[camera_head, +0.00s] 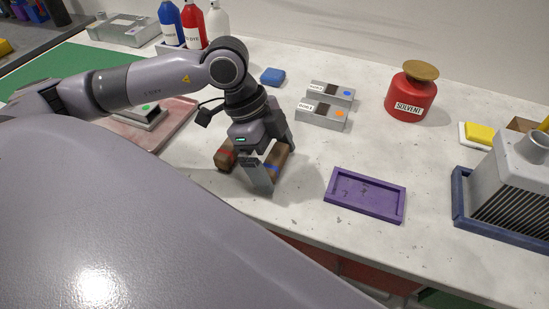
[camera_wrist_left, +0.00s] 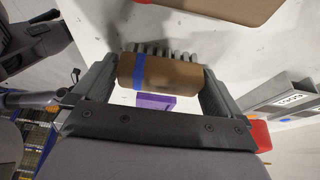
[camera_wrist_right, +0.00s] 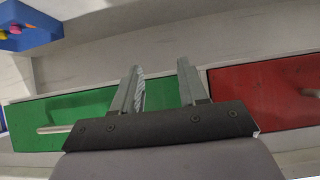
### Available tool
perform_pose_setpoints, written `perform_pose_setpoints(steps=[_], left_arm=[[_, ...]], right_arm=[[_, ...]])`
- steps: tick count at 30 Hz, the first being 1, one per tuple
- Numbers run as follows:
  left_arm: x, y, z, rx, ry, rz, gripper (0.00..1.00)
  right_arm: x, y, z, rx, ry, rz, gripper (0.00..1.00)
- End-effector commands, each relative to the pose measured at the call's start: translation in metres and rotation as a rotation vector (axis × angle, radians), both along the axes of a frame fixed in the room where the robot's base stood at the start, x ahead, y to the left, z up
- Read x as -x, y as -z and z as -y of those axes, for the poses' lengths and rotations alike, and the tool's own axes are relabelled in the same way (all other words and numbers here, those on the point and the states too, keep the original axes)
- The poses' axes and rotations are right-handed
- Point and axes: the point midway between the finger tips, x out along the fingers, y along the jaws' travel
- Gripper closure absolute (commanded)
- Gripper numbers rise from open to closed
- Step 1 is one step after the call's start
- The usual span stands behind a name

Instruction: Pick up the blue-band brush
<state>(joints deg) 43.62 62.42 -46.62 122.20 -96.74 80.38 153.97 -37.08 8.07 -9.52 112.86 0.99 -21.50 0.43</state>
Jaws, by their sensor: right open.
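The blue-band brush (camera_head: 279,156) is a brown block with a blue stripe, held by my left gripper (camera_head: 270,160) above or at the white tabletop. In the left wrist view the brush (camera_wrist_left: 170,74) spans the gap between the fingers, its grey bristles toward the top of the picture. Both ends meet the fingers of the left gripper (camera_wrist_left: 158,80), which is shut on it. I cannot tell whether it is clear of the table. My right gripper (camera_wrist_right: 160,88) is open and empty, facing green and red drawer fronts.
A red-band brush (camera_head: 226,155) lies just left of my left gripper. A purple tray (camera_head: 352,211) lies to the right. Beyond are grey blocks (camera_head: 322,115), a blue sponge-like block (camera_head: 272,76) and a red solvent can (camera_head: 408,98). Clear tabletop lies between the grey blocks and the purple tray.

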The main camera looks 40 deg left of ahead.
Motion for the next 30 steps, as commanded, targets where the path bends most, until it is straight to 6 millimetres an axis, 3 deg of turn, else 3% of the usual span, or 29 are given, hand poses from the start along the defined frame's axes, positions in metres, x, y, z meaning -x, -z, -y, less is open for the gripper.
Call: perform_pose_setpoints(steps=[1,3,17,23,30], left_arm=[[0.000,0.000,0.000,0.000,0.000,0.000,0.16],[0.000,0.000,0.000,0.000,0.000,0.000,0.37],[-0.001,-0.010,0.000,0.002,0.001,0.002,0.37],[-0.001,-0.044,0.000,0.002,0.001,0.006,0.37],[-0.001,-0.117,0.001,0.003,0.002,0.009,0.37]], right_arm=[[0.000,0.000,0.000,0.000,0.001,0.000,0.57],[0.000,0.000,0.000,0.000,0.001,0.000,0.57],[0.000,-0.001,0.001,0.002,0.002,-0.002,0.57],[0.000,-0.004,0.002,0.003,0.003,0.000,0.57],[0.001,-0.008,0.003,0.009,0.001,0.000,0.57]])
